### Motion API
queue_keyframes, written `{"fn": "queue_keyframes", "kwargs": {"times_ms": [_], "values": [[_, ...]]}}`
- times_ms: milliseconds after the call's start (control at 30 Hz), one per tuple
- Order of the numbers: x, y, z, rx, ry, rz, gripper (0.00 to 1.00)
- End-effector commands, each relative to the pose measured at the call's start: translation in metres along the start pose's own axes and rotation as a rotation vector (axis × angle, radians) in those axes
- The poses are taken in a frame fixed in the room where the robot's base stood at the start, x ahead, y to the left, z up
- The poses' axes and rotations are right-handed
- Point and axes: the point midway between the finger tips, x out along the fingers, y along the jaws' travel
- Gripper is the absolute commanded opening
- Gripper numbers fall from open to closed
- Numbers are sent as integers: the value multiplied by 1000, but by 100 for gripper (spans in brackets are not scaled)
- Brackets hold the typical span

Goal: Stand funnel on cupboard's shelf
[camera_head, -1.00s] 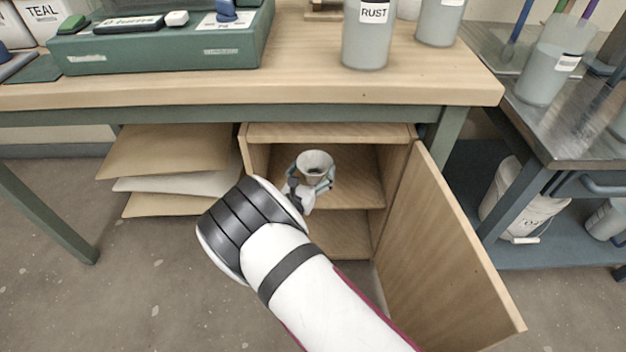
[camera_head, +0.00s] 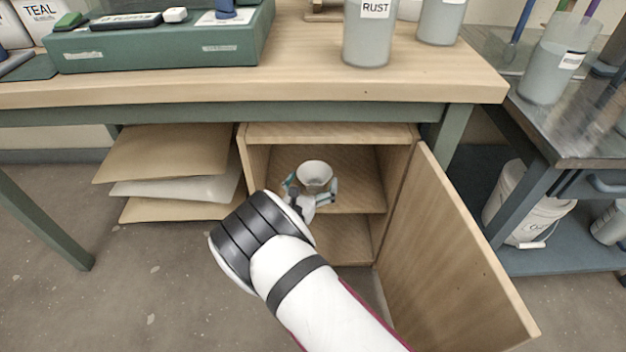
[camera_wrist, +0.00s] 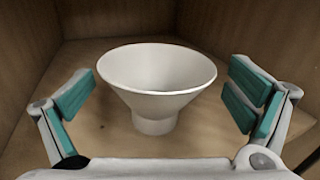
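The white funnel (camera_head: 314,174) is upright on the upper shelf (camera_head: 360,188) inside the wooden cupboard (camera_head: 330,133). In the wrist view the funnel (camera_wrist: 156,80) has its wide mouth up, and its narrower lower part appears to rest on the shelf board (camera_wrist: 205,125). My gripper (camera_head: 311,189) is at the front of this compartment. In the wrist view its teal-padded fingers (camera_wrist: 162,92) are spread, one on each side of the funnel, with a gap at both sides. The front of the funnel's foot is visible and clear of the fingers.
The cupboard door (camera_head: 450,245) is open to the right of my arm. Stacked boards (camera_head: 170,170) lie left of the cupboard. The worktop (camera_head: 290,85) overhangs it, with a RUST bucket (camera_head: 367,40) above. Side walls bound the compartment; shelf space is free right of the funnel.

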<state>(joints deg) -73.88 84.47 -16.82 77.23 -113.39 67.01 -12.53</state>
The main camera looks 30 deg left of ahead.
Motion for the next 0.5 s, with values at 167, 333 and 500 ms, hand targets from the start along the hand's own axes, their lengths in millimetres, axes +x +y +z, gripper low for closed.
{"fn": "queue_keyframes", "kwargs": {"times_ms": [167,333,500], "values": [[0,0,0,0,0,0,100],[0,0,4,1,-1,0,100],[-23,1,4,-2,3,2,100]]}}
